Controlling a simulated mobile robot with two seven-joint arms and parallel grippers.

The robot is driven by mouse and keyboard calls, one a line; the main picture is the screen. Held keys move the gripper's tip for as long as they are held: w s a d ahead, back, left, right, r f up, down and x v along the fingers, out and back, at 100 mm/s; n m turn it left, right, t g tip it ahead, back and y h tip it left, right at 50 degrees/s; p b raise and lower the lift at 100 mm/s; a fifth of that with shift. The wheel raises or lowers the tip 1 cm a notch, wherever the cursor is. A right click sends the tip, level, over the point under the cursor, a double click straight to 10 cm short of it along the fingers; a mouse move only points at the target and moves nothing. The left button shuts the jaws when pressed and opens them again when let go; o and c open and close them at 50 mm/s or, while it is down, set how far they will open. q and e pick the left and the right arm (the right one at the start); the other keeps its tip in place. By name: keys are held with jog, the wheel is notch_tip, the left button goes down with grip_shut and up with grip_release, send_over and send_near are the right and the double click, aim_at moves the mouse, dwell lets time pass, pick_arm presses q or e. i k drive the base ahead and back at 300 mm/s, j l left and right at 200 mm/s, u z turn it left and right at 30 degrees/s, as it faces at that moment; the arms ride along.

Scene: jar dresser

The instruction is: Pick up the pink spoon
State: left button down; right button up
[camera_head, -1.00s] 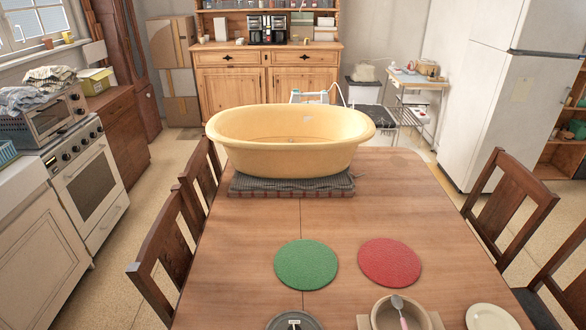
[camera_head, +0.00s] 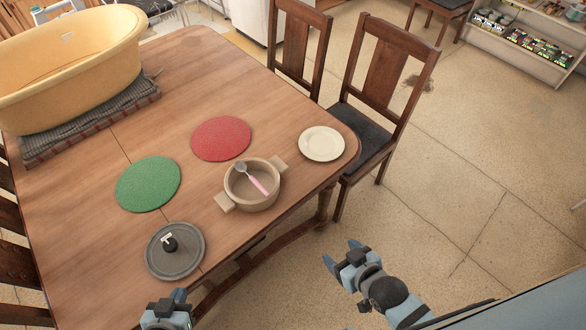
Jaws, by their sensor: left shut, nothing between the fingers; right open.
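The pink spoon (camera_head: 257,184) has a grey bowl end and a pink handle. It lies in or across the beige two-handled pot (camera_head: 231,197) near the table's front edge. My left gripper (camera_head: 179,296) is at the bottom edge of the head view, shut and empty, below the grey lid. My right gripper (camera_head: 341,254) is open and empty, off the table's front edge, below and right of the pot. Both grippers are apart from the spoon.
On the wooden table (camera_head: 90,205) are a grey lid with a black knob (camera_head: 187,262), a green mat (camera_head: 148,184), a red mat (camera_head: 221,138) and a cream plate (camera_head: 321,143). A yellow tub (camera_head: 80,65) stands far left. A wooden chair (camera_head: 385,75) stands at the table's right side.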

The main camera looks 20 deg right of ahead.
aim_at(240, 166)
jog(key=l+u, duration=0.1)
jog(key=u, duration=0.3)
jog(key=l+u, duration=0.15)
jog(key=u, duration=0.25)
jog(key=l+u, duration=0.15)
jog(key=u, duration=0.25)
jog(key=l+u, duration=0.35)
jog(key=l, duration=0.15)
jog(key=k+l+u, duration=0.2)
jog(key=l+u, duration=0.15)
jog(key=k+l, duration=0.1)
jog(key=l, duration=0.25)
jog(key=k+l, duration=0.1)
jog(key=l, duration=0.25)
jog(key=k+l+u, duration=0.1)
jog(key=l, duration=0.25)
